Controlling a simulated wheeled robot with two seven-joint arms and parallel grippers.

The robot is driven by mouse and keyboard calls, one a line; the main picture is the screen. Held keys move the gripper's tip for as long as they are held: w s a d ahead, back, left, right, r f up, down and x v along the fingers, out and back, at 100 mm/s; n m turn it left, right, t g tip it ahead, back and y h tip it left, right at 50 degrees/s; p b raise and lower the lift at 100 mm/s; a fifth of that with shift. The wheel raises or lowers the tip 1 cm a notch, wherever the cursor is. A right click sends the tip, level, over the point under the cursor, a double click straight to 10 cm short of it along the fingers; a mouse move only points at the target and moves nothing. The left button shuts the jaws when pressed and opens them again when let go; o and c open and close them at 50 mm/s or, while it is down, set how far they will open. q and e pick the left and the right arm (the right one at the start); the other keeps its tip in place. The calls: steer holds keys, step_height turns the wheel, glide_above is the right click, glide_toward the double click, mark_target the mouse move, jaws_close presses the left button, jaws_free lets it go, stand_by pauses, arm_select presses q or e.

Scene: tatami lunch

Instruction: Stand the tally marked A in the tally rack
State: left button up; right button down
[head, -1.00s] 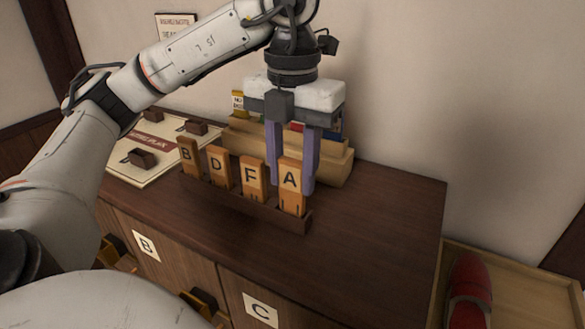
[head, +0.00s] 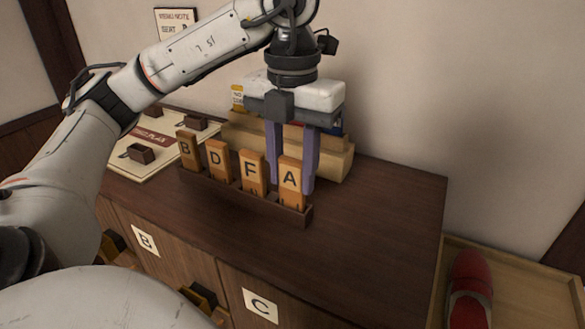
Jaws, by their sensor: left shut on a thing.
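The tally marked A (head: 290,177) is an orange wooden block. It stands upright at the right end of the dark tally rack (head: 240,199), its lower end hidden behind the rack's front wall. Tallies marked B (head: 187,151), D (head: 216,162) and F (head: 252,173) stand to its left in the same rack. My left gripper (head: 292,187) points straight down at tally A. Its purple fingers are shut on the tally's upper part, one finger partly hidden behind it. My right gripper is not in view.
Behind the rack is a stepped light-wood holder (head: 335,162) with coloured items. A board with dark blocks (head: 140,153) lies at the left. The cabinet top (head: 385,205) is clear at the right. A red shoe (head: 470,285) lies in a wooden tray beyond the right edge.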

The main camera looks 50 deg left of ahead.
arm_select(q)
steer(key=shift+f, duration=0.2)
steer(key=o, duration=1.1)
steer(key=shift+o, duration=0.6)
steer(key=o, duration=0.6)
steer(key=shift+c, duration=0.2)
